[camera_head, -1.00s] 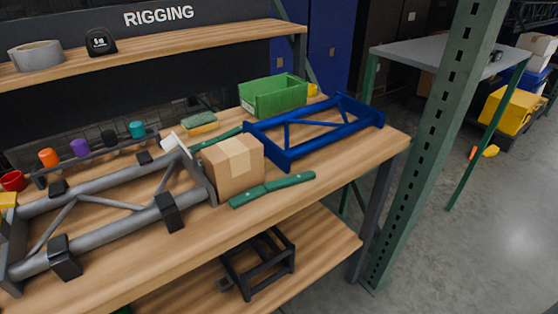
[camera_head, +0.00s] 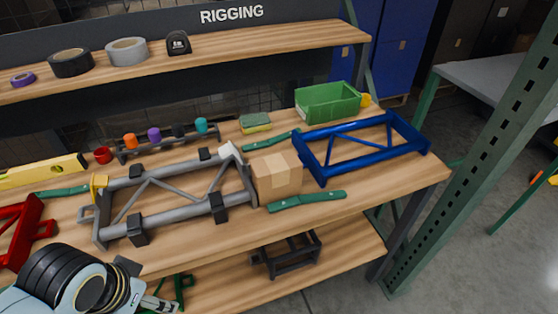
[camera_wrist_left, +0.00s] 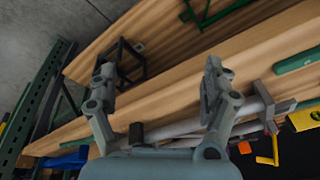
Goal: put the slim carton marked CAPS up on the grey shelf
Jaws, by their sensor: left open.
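No carton with a readable CAPS mark is in view. A plain brown cardboard box (camera_head: 277,175) stands on the wooden bench between a grey frame and a blue frame; I see no lettering on it. A grey-topped shelf (camera_head: 485,78) with green legs stands at the right, partly behind a green upright; I cannot tell if it is the task's shelf. My left gripper (camera_head: 162,303) is at the bottom left of the head view, at the bench's front. In the left wrist view it (camera_wrist_left: 158,82) is open with nothing between its fingers. My right gripper is not in view.
The grey frame (camera_head: 165,210) with black clamps and the blue frame (camera_head: 345,150) cover much of the bench (camera_head: 400,180). A green bin (camera_head: 328,103) stands behind. Green-handled tools lie near the box. A perforated green upright (camera_head: 480,190) stands right of the bench.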

